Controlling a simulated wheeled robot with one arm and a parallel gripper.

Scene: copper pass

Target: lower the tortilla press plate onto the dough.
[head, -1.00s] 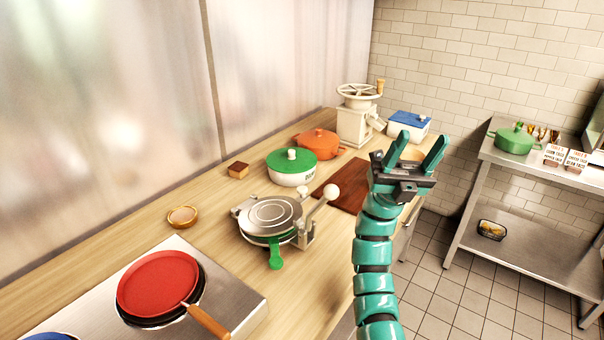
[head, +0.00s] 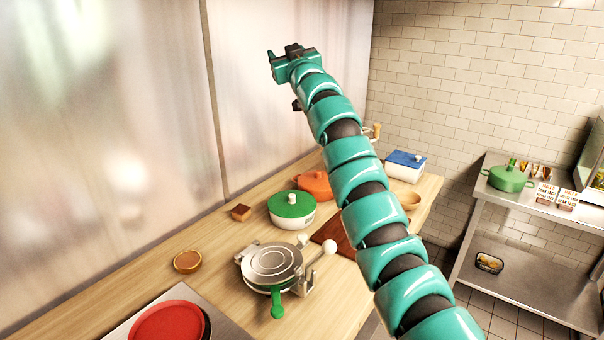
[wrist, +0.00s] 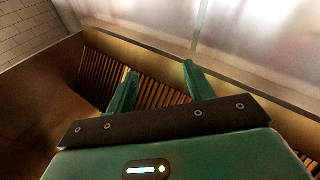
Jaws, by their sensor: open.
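The tortilla press (head: 271,262) stands on the wooden counter in the head view. Its round silver top plate lies roughly level over the base, a green handle (head: 277,300) sticks out at the front, and a lever with a white ball knob (head: 330,247) rises at its right. No dough is visible; whether a gap remains under the plate is too small to tell. My gripper (head: 274,62) is high above the far part of the counter, well clear of the press. In the wrist view its two green fingers (wrist: 160,72) are apart with nothing between them.
A green-lidded pot (head: 292,209), an orange pot (head: 314,186) and a small brown block (head: 240,212) stand behind the press. A wooden dish (head: 187,261) and a red pan (head: 170,322) are at the left. The translucent wall panel (head: 290,130) borders the counter.

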